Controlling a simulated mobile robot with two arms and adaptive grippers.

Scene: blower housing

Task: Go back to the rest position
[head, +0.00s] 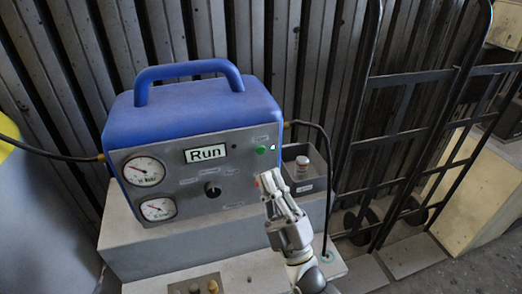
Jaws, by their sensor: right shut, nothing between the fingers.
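The blue blower housing (190,112) stands on a grey block, with its handle on top and its grey front panel facing me. The panel has two dial gauges, a "Run" sign (205,153), a black knob (211,189) and a green button or light (261,150). My right gripper (270,181) is shut and empty, in front of the panel's lower right corner. Its fingers point up and left. I cannot tell whether the fingertips touch the panel. My left gripper is not in view.
A small grey bin (309,188) at the housing's right holds a small jar with a reddish cap (301,166). Black cables leave both sides of the housing. A black hand truck (408,130) leans at the right.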

